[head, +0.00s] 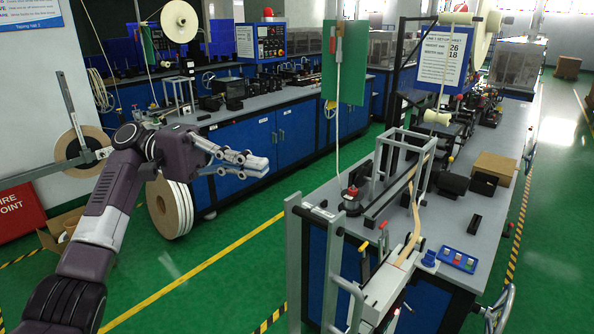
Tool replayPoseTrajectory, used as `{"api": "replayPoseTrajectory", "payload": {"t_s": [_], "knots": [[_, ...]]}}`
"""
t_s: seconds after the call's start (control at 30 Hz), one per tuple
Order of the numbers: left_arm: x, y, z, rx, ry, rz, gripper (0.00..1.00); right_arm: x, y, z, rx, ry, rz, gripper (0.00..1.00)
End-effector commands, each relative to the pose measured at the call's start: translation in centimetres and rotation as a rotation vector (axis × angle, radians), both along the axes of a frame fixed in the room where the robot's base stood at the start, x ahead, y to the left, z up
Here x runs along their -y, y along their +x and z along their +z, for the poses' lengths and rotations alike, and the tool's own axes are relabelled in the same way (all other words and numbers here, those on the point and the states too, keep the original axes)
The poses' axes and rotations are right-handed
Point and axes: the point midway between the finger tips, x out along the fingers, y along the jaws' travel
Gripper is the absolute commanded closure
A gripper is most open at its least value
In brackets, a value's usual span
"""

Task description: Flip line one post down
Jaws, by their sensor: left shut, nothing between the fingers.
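The line one bench (462,232) stands at the right, below a white sheet reading "LINE 1 SETUP SHEET" (442,57). Grey upright posts (333,275) stand at its near left end, beside a tan tape strip (411,240). Two small levers show there, one with a red tip (383,226). I cannot tell which upright is the named post. My left gripper (266,168) is shut and empty, in the air left of the bench and apart from it. My right gripper is out of view.
A large tape reel (169,207) stands on the floor behind my left arm. A second bench (256,146) with blue cabinets runs behind. Green floor (225,285) with yellow lines is clear between.

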Motion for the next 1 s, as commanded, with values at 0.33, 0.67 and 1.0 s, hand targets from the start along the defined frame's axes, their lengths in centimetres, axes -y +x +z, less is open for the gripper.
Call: {"api": "replayPoseTrajectory", "payload": {"t_s": [0.33,0.67,1.0], "knots": [[0.0,-0.2,0.2,0.003,-0.002,-0.006,1.0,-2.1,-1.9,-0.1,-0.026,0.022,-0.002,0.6],[4.1,-1.5,0.5,0.001,0.0,-0.009,1.0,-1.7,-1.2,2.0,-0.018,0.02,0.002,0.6],[8.9,-3.8,0.5,0.001,0.0,-0.002,1.0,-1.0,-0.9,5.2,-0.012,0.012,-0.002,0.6]]}}
